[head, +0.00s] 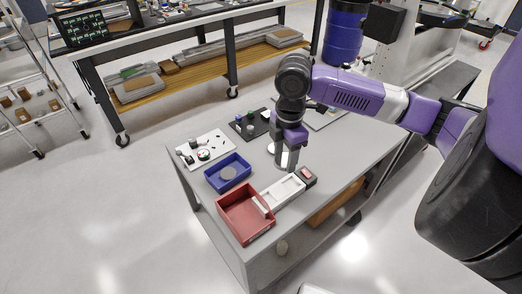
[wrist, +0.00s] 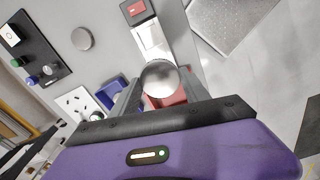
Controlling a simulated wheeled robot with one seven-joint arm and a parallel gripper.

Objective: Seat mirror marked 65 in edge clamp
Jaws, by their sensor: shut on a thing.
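My gripper (head: 291,165) points down over the table, above the inner end of the white tray. In the wrist view its two fingers are closed on a round, shiny silver mirror (wrist: 160,77), held face toward the camera. No number can be read on it. In the wrist view a second grey disc (wrist: 82,39) lies flat on the table, apart from the gripper. A white board (head: 205,149) with small fittings and a dark board (head: 250,124) with coloured knobs stand at the left and back. I cannot tell which fitting is the edge clamp.
A blue tray (head: 240,162) holds a grey disc (head: 228,173). A red bin (head: 232,222) stands at the front, beside a long white tray (head: 285,190). A small dark box with a red top (head: 307,175) sits at that tray's end. The tabletop's right side is clear.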

